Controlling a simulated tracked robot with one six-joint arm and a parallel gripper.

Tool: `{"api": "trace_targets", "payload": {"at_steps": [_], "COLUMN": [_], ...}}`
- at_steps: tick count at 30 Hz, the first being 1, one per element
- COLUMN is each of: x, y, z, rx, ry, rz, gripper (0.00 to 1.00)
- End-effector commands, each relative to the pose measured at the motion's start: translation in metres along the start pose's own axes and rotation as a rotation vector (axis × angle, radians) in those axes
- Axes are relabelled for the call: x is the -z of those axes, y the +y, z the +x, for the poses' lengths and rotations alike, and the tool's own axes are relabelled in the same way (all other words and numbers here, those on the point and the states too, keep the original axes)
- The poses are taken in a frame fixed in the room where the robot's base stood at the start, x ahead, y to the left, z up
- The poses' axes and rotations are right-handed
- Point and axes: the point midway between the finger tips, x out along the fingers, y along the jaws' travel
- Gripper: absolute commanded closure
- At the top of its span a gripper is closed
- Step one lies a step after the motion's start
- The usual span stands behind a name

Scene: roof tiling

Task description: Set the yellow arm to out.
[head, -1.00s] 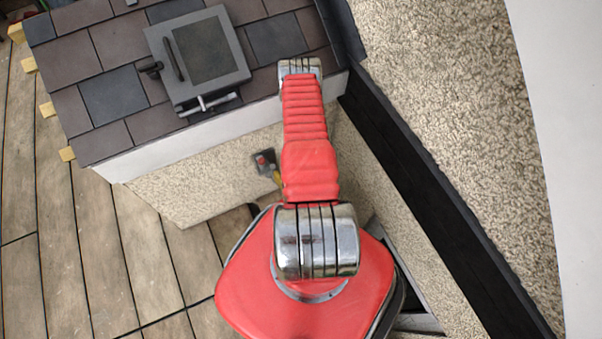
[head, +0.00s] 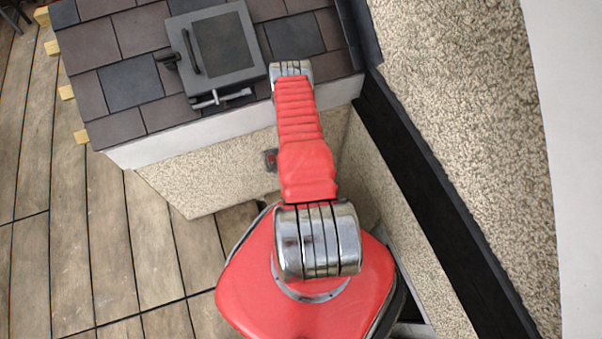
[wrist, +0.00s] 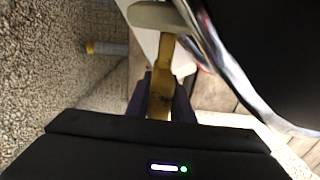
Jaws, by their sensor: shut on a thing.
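A yellow arm (wrist: 160,88) runs down the middle of the wrist view, close in front of me. My gripper (wrist: 160,98) has its two dark fingers on either side of it, shut on it. The upper end of the yellow arm meets a pale, rounded part (wrist: 155,15). In the head view a small dark box with a red mark (head: 270,160) is on the pebbled wall under the roof edge. My red arm hides my gripper and the yellow arm there.
A tiled roof section (head: 120,60) with a grey hatch (head: 218,55) stands above the pebbled wall. Plank decking (head: 80,230) lies open at left. A dark sloping beam (head: 440,200) and another pebbled wall (head: 460,90) are at right. A grey cylinder with a yellow end (wrist: 108,48) shows at upper left in the wrist view.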

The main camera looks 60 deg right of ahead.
Motion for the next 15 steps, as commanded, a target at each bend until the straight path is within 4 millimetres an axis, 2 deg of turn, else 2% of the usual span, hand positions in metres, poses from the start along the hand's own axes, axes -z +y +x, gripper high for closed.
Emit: {"api": "trace_targets", "payload": {"at_steps": [9,10,15], "x": [-0.0021,-0.0022,-0.0023], "y": [-0.0044,-0.0045,-0.0037], "z": [0.0004,0.0004,0.0003], "rx": [0.003,0.003,0.003], "ry": [-0.003,-0.004,-0.004], "rz": [-0.005,-0.006,-0.003], "gripper": [1.00,0.77,0.65]}}
